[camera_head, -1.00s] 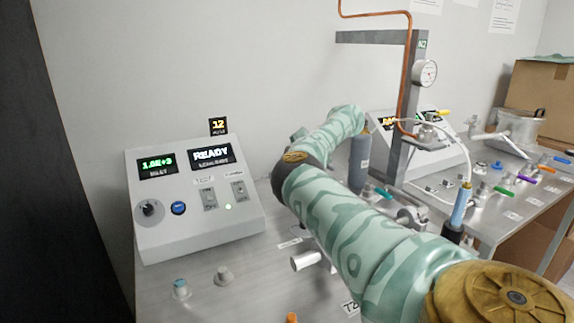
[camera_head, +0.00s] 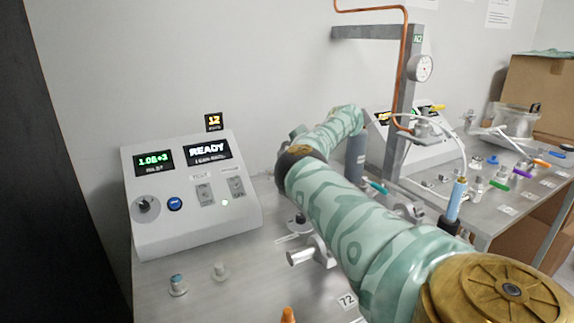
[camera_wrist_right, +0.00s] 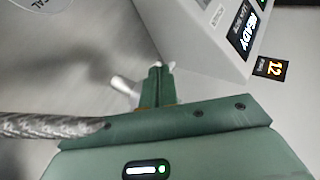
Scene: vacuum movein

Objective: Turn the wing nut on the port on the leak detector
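The leak detector (camera_head: 195,225) is the white sloped console at left in the head view, with READY on one screen. A metal port with a short cylinder (camera_head: 301,256) sits at its right, partly hidden by my right arm. In the right wrist view, my right gripper (camera_wrist_right: 158,72) has its green fingers together. A metal cylinder (camera_wrist_right: 125,87) is close beside them and the detector (camera_wrist_right: 205,40) is beyond. Small light pieces show at the fingertips; I cannot tell whether the wing nut is between them. My right gripper is hidden in the head view. My left gripper is out of view.
Two small knobs (camera_head: 178,285) (camera_head: 220,271) stand on the bench before the detector. An orange cone (camera_head: 288,315) is at the front edge. A grey stand (camera_head: 400,110) with a gauge, a blue cylinder (camera_head: 456,200) and several coloured valves crowd the right.

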